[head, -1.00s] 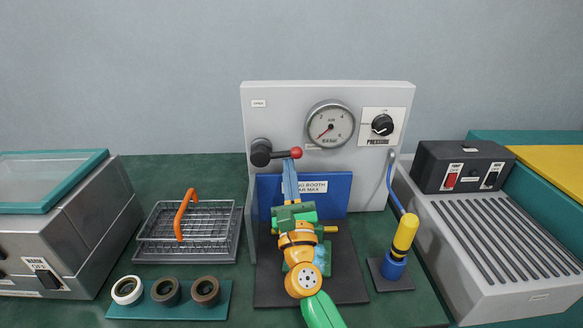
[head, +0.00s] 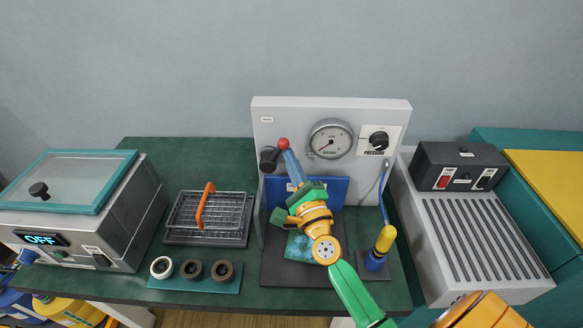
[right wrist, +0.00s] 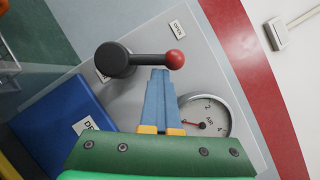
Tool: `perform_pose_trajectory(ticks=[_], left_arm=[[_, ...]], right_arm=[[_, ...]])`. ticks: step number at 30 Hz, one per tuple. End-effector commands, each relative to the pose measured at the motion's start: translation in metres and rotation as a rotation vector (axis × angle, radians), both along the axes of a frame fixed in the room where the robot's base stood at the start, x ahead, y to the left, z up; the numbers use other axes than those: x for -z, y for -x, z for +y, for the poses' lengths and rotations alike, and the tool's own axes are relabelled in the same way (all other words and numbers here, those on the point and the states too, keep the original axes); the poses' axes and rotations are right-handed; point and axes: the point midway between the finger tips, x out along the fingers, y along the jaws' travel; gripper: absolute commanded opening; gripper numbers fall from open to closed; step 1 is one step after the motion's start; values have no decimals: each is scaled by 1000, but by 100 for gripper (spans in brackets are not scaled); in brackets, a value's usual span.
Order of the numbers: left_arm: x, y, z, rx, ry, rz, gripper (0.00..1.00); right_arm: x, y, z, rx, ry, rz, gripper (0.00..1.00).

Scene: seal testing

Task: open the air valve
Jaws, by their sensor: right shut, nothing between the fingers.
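The air valve is a black hub (head: 268,159) with a short lever ending in a red knob (head: 284,143), on the grey test panel's left side. The lever points up and to the right in the head view. In the right wrist view the hub (right wrist: 115,60) and red knob (right wrist: 174,59) show just beyond my fingertips. My right gripper (head: 288,155) is shut and empty, its blue fingers just below the knob end of the lever; I cannot tell if they touch. An "OPEN" label (right wrist: 177,26) is above the lever. My left gripper is not in view.
The panel carries a pressure gauge (head: 330,140) and a pressure dial (head: 379,141). A blue booth (head: 335,190) stands below the valve. A wire basket (head: 180,215) and ring tray (head: 230,285) lie left; a yellow-blue tool (head: 384,240) stands right.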

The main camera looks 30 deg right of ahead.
Motion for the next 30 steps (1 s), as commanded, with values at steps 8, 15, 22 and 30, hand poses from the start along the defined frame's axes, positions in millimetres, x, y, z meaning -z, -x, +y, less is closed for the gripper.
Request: perform_pose_trajectory(ticks=[8, 15, 22, 30], left_arm=[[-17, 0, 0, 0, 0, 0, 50], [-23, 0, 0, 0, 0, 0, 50], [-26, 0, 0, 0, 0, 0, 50], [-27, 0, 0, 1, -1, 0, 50]], right_arm=[[-15, -5, 8, 0, -5, -3, 0], [-20, -10, 15, 2, -5, -4, 0], [-23, -12, 19, 1, -5, -4, 0], [-24, -13, 21, 1, -5, -4, 0]])
